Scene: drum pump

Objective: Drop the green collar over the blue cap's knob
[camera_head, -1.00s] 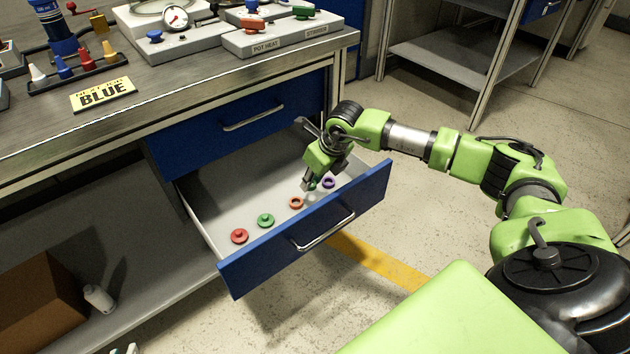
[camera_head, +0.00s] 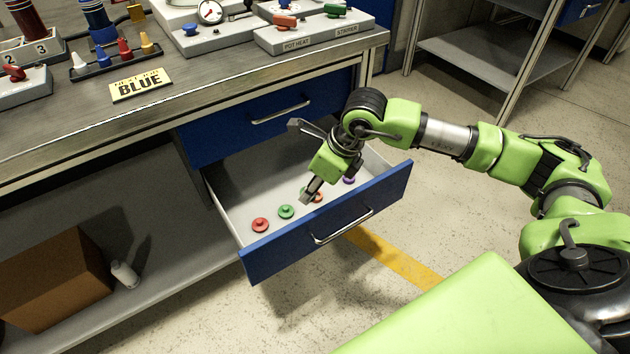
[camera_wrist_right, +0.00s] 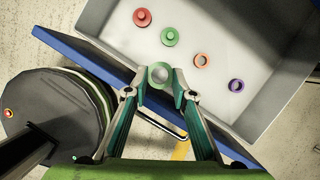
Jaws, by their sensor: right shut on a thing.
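In the wrist view, my right gripper (camera_wrist_right: 160,84) is shut on the green collar (camera_wrist_right: 159,66), a ring with an open centre. In the head view, my right gripper (camera_head: 306,198) is over the open drawer; the collar is hard to make out there. A blue knobbed piece (camera_head: 190,29), which looks like the blue cap, sits on a grey box on the bench, far from the gripper. My left gripper is out of view.
The drawer (camera_head: 262,252) holds a red cap (camera_head: 260,225), a green cap (camera_head: 286,211), an orange ring (camera_wrist_right: 202,60) and a purple ring (camera_wrist_right: 236,85). The bench carries a BLUE sign (camera_head: 141,86), a rack of coloured pegs (camera_head: 104,66) and a POT HEAT panel (camera_head: 297,43).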

